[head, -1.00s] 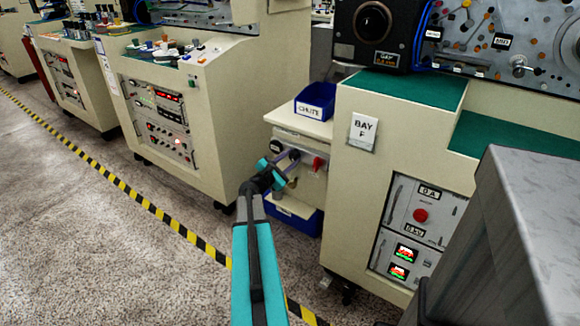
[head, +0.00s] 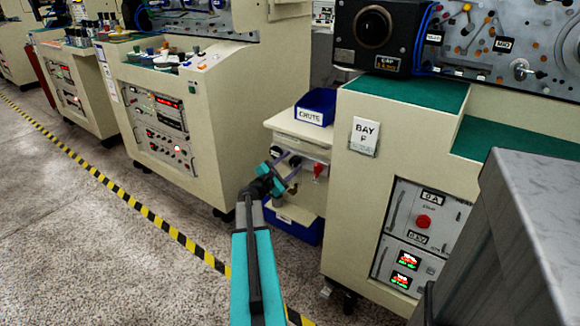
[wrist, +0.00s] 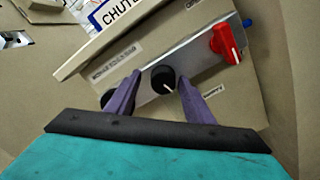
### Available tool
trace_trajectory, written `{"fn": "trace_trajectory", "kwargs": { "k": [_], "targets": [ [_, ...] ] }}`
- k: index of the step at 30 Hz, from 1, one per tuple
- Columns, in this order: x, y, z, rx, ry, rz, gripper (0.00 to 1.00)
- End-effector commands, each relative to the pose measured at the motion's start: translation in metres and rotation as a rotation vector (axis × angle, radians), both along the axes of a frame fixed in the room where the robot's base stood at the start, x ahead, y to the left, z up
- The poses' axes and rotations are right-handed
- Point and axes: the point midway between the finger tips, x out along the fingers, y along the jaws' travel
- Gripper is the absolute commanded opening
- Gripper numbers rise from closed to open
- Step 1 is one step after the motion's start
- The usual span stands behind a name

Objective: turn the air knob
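A small control panel (wrist: 205,62) carries a black round knob (wrist: 163,79) with a white pointer line. A second black knob (wrist: 108,98) to its left is partly hidden by a finger. A red lever-shaped knob (wrist: 229,42) is at the right; it also shows in the head view (head: 319,170). I cannot read which label marks the air knob. My gripper (wrist: 160,80) is open, its two purple fingers apart on either side of the middle black knob. Gaps show between fingers and knob; their depth is unclear. In the head view my gripper (head: 286,166) is in front of the panel.
A blue bin labelled CHUTE (head: 316,107) sits on the ledge above the panel. Another blue bin (head: 294,223) is below. The BAY F cabinet (head: 350,200) stands close at the right, another cream cabinet (head: 225,140) at the left. Striped floor tape (head: 150,215) runs in front.

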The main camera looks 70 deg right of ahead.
Motion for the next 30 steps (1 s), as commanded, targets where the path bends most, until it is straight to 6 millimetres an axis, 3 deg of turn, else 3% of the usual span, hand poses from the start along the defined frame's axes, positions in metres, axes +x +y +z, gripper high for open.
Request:
{"fn": "trace_trajectory", "kwargs": {
  "k": [16,30],
  "targets": [
    [-0.001,0.011,-0.002,0.002,-0.001,-0.006,0.49],
    [0.014,0.067,-0.001,0.003,-0.002,-0.004,0.49]
  ]
}}
